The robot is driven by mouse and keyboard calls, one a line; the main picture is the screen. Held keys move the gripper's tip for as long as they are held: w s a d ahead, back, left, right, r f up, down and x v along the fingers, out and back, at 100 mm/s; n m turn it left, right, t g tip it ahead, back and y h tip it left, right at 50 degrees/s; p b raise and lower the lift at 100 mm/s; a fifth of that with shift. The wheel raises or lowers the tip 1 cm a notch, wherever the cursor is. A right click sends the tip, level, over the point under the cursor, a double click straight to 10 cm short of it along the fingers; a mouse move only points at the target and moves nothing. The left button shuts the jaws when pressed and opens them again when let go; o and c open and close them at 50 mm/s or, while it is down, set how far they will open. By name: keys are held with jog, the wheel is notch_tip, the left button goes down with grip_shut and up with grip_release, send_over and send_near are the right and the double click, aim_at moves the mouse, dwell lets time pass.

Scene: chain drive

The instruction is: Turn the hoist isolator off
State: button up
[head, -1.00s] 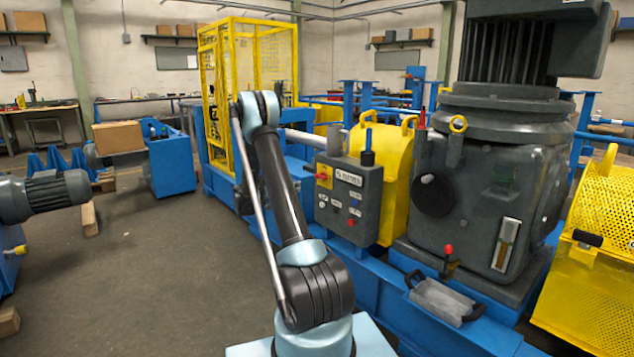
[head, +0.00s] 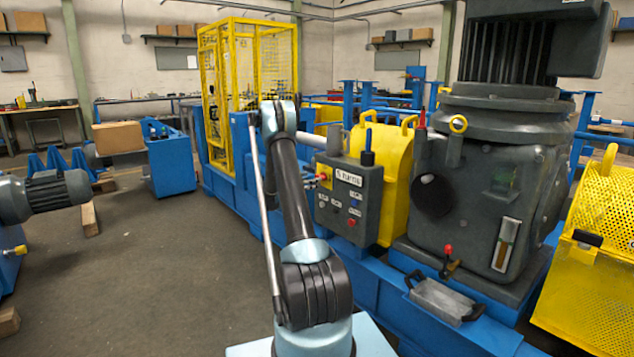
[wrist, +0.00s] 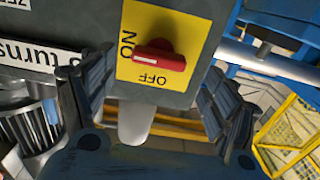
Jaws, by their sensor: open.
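The hoist isolator is a red handle (wrist: 160,60) on a yellow plate (wrist: 150,22) on a grey control box (head: 350,202). In the wrist view the plate appears upside down, with ON at the left and OFF below the handle. The handle lies nearly level across the plate, one end towards ON. My gripper (wrist: 158,68) is open, with one finger on each side of the handle and gaps to both. Contact with the handle is not visible. In the head view my arm mostly hides my gripper, left of the box.
The box also carries a "5 turns" label (head: 349,178) and several small buttons. A yellow guard (head: 393,165) and a large grey gearbox (head: 490,190) stand to its right. A blue frame (head: 385,300) runs below. The floor (head: 150,270) at left is open.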

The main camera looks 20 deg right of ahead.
jog(key=shift+x, duration=2.4)
jog(key=c, duration=1.1)
